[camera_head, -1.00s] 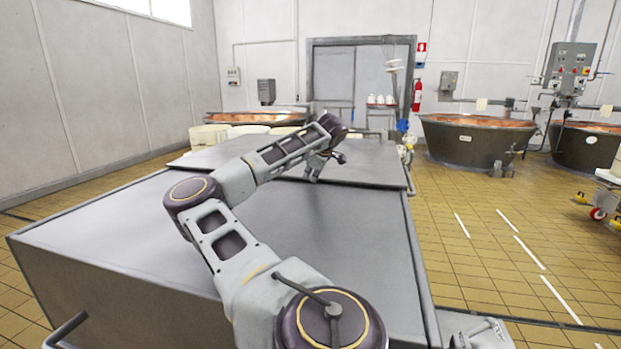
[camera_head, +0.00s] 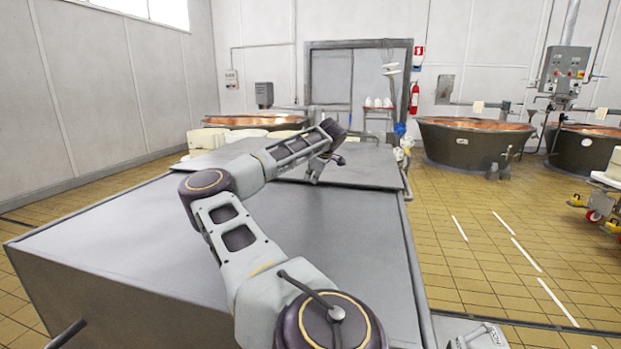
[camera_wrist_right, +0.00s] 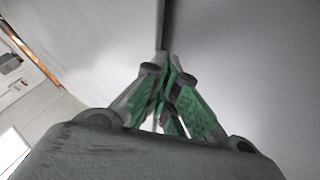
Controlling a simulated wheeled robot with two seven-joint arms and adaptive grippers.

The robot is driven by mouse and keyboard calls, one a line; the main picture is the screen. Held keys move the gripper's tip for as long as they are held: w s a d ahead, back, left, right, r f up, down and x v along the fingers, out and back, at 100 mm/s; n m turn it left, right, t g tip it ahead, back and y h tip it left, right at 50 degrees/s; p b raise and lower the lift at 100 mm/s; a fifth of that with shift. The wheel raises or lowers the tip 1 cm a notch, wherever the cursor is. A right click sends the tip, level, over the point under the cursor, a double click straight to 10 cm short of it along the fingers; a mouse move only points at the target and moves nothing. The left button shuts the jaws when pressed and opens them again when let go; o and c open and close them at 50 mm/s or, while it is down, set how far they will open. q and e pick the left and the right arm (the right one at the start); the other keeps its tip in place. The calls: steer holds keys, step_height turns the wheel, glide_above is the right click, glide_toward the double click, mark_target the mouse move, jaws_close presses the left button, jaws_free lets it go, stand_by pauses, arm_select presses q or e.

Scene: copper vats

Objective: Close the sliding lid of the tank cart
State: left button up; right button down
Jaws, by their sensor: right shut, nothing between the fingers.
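The grey tank cart (camera_head: 130,240) fills the foreground of the head view, with a flat, smooth top. The sliding lid (camera_head: 370,165) is a flat grey panel at the far end of this top, its near edge crossing the cart. My right gripper (camera_head: 316,176) is at that near edge, fingers pointing down. My right arm hides part of the lid. In the right wrist view the green-padded fingers (camera_wrist_right: 168,100) are together and empty, in front of a dark straight edge between two grey surfaces. Contact cannot be told. My left gripper is out of view.
White blocks (camera_head: 207,138) stand just beyond the lid. Copper vats (camera_head: 465,145) stand at the back right, and a wheeled cart (camera_head: 600,200) is at the right edge. The tiled floor (camera_head: 480,240) right of the tank cart is clear.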

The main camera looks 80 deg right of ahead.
steer(key=shift+s+d+p, duration=0.15)
steer(key=shift+d+p, duration=0.15)
steer(key=shift+d, duration=1.3)
steer(key=shift+s+d+p, duration=0.15)
steer(key=shift+d+p, duration=0.5)
steer(key=shift+d, duration=0.35)
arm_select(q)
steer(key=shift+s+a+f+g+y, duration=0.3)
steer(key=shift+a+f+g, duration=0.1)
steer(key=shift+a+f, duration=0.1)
arm_select(e)
steer(key=shift+d, duration=0.2)
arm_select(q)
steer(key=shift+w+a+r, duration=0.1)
arm_select(e)
steer(key=shift+a, duration=0.1)
